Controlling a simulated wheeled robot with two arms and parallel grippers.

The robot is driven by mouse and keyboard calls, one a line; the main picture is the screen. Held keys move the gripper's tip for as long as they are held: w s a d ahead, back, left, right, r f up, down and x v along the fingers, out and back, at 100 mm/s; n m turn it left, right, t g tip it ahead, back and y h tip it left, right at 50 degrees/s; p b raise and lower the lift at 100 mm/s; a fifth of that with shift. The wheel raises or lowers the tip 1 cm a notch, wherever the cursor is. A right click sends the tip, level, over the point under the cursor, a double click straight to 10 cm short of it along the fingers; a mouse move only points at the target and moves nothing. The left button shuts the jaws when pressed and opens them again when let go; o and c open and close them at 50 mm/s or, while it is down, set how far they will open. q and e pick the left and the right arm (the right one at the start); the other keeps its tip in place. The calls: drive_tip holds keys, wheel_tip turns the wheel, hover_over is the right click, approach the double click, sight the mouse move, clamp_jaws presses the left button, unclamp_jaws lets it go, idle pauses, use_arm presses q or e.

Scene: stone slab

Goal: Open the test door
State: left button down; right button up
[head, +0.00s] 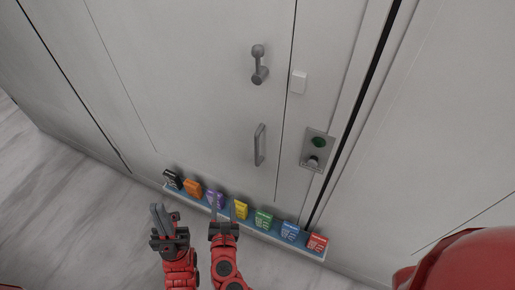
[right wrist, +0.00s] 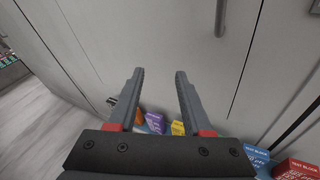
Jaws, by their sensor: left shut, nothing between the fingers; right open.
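The test door (head: 205,90) is a pale grey panel with thin dark seams, and it looks flush with the wall. A grey bar handle (head: 259,145) stands on its right part, and a grey lever latch (head: 259,65) sits above it. My right gripper (head: 224,209) is open and empty, low in front of the door, below and left of the handle. In the right wrist view its fingers (right wrist: 159,75) point at the door, with the handle's lower end (right wrist: 221,20) at the top. My left gripper (head: 160,218) is shut and empty, further left, touching neither handle nor latch.
A low blue-edged ledge (head: 277,237) along the door's foot holds several coloured blocks, including a yellow one (head: 240,209) near my right gripper. Floor at left is clear.

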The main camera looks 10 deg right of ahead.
sight(256, 153)
drive_tip(key=s+d+r+h, duration=0.4)
drive_tip(key=d+r+h, duration=0.2)
drive_tip(key=r, duration=0.2)
drive_tip(key=shift+m+t, duration=0.4)
drive_tip(key=shift+t, duration=0.1)
drive_tip(key=p+x, duration=0.1)
drive_tip(key=x, duration=0.4)
drive_tip(key=p+x, duration=0.2)
drive_tip(key=x, duration=0.4)
drive_tip(key=f+p+x, duration=0.1)
drive_tip(key=p+x, duration=0.1)
drive_tip(key=x, duration=0.4)
drive_tip(key=shift+w+a, duration=0.25)
drive_tip(key=shift+a, duration=0.05)
drive_tip(key=shift+c, duration=0.2)
clamp_jaws()
